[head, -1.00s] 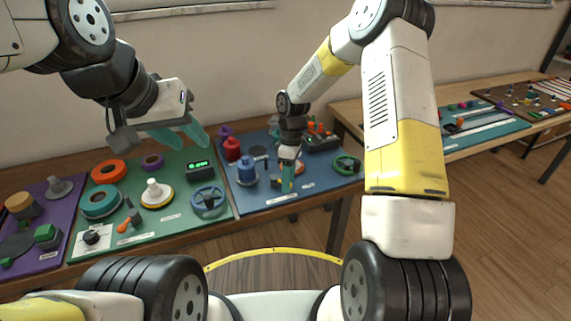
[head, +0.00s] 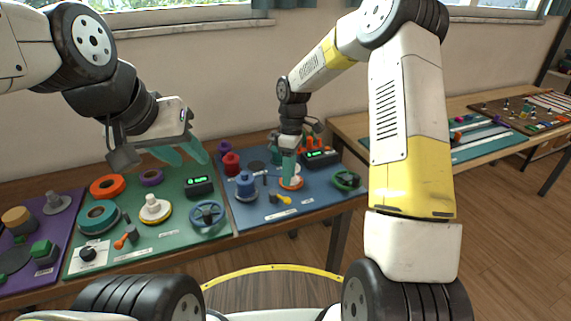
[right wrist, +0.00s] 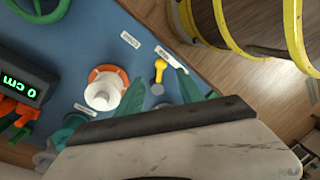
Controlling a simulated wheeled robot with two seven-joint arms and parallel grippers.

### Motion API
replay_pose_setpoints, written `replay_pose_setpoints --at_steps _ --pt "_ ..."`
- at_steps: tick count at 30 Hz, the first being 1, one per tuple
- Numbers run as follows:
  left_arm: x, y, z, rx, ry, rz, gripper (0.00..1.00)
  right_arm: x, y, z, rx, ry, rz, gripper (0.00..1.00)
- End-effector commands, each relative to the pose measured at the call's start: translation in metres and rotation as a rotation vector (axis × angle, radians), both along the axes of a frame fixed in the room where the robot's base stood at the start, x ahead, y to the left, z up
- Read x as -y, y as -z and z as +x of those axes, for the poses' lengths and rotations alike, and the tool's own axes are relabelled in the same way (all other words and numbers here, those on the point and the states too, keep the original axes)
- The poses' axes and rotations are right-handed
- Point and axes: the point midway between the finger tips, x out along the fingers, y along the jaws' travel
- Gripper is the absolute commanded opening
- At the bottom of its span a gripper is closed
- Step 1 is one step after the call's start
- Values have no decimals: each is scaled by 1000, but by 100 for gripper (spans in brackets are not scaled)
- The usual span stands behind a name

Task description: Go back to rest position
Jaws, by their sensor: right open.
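My left gripper (head: 188,153) is in the head view at the left, raised above the back of the green board. Its two teal fingers are apart with nothing between them. My right gripper (head: 289,166) is over the blue board in the head view, above a white and orange round part. In the right wrist view its teal fingers (right wrist: 162,95) are spread apart. The white spool-like part on an orange ring (right wrist: 103,90) stands beside one finger. A small yellow piece (right wrist: 160,70) lies on the board near the gap between the fingers, not gripped.
The green board (head: 150,243) and blue board (head: 255,211) hold several round parts, knobs and digital displays. A purple board (head: 22,268) lies at far left. A second table (head: 462,102) with more boards stands at right. A yellow hoop (head: 270,267) is near my base.

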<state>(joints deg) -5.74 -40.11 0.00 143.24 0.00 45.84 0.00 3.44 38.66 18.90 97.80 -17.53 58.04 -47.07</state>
Motion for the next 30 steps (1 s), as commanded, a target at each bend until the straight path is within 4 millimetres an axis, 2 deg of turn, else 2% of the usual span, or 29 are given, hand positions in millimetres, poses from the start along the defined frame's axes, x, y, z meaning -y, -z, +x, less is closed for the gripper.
replay_pose_setpoints --at_steps 5,8,11,15,21,25,30 --pt "0 0 0 0 0 0 36 2 -9 -2 14 20 -6 44" --pt "0 0 0 0 0 0 36 9 -35 -9 54 77 -20 44" --pt "0 0 0 0 0 0 36 21 -74 -23 113 180 -36 44" --pt "0 0 0 0 0 0 36 38 -127 -54 204 357 -38 44" --pt "0 0 0 0 0 0 36 59 -185 -108 325 623 10 44" --pt "0 0 0 0 0 0 36 69 -210 -148 391 797 75 44" --pt "0 0 0 0 0 0 36 79 -228 -197 451 1011 190 44"
